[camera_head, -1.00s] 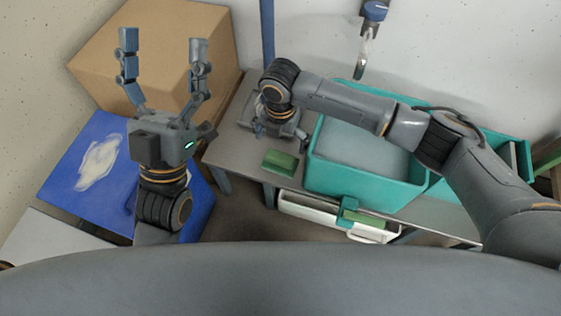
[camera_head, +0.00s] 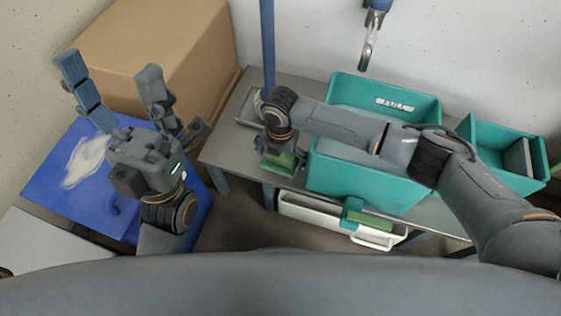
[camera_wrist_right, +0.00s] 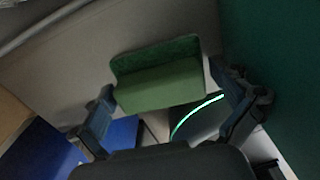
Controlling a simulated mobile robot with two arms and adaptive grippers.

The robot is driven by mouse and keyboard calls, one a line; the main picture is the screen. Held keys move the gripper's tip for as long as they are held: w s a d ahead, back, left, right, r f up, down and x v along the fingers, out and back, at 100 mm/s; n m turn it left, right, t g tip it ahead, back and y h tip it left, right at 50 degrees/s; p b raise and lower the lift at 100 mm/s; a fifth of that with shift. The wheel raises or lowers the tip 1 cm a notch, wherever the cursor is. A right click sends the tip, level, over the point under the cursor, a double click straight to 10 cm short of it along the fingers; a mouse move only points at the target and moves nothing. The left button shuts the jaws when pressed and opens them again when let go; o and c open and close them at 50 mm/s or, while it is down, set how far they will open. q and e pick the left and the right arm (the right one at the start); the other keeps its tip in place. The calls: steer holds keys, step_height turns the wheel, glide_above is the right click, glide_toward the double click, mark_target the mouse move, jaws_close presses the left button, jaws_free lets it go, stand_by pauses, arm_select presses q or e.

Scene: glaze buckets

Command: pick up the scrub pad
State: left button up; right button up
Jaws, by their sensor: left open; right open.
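The scrub pad, a green block (camera_head: 282,161), lies on the grey table left of the large teal bucket. It also shows in the right wrist view (camera_wrist_right: 160,88), between the two fingers and crosswise to them. My right gripper (camera_head: 278,150) is open and directly over the pad, with a finger on either side; its arm hides part of the pad's far side. I cannot tell whether the fingers touch it. My left gripper (camera_head: 108,66) is open, empty and raised at the left, away from the pad.
The large teal bucket (camera_head: 365,188) stands close right of the pad. A smaller teal bin (camera_head: 508,138) is further right. A teal holder with a green piece (camera_head: 365,216) sits at a white tray (camera_head: 310,212). A cardboard box (camera_head: 160,40) and blue surface (camera_head: 75,190) are left.

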steer(key=c, duration=0.8)
